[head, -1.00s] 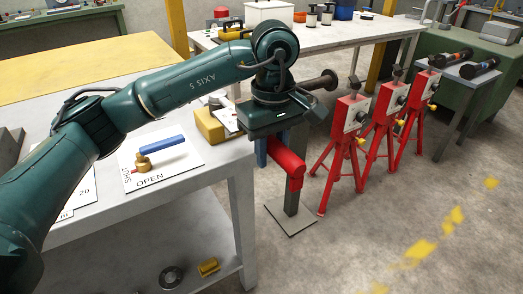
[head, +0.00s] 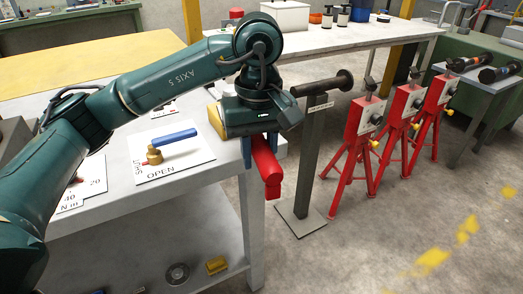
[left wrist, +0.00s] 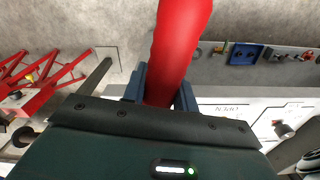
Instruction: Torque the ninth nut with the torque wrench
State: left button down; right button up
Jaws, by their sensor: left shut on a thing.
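My left gripper (head: 261,146) is shut on a thick red cylindrical tool (head: 267,178), held beside the right edge of the near white table. In the left wrist view the red tool (left wrist: 178,45) lies between the blue fingers (left wrist: 162,92) and runs out of the picture top. I cannot make out its far end or any scale, so I cannot tell for sure that it is the torque wrench. A dark pipe with a round end flange (head: 322,83) sits on a grey post right of the gripper, apart from it. No nuts can be made out. My right gripper is not in view.
The white table (head: 215,205) carries a brass valve with a blue lever (head: 155,156) on an OPEN/SHUT card. Several red tripod stands (head: 364,125) stand right of the post. A long bench (head: 370,38) is behind. The floor at the front right is clear.

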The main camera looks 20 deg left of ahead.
pick_arm(q)
jog(key=shift+s+a+m+b, duration=0.3)
jog(key=shift+s+a+b, duration=0.1)
jog(key=shift+a, duration=0.3)
notch_tip(320, 180, up, 6)
jog(key=p, duration=0.3)
jog(key=shift+a+r+p, duration=0.15)
jog(key=shift+p, duration=0.25)
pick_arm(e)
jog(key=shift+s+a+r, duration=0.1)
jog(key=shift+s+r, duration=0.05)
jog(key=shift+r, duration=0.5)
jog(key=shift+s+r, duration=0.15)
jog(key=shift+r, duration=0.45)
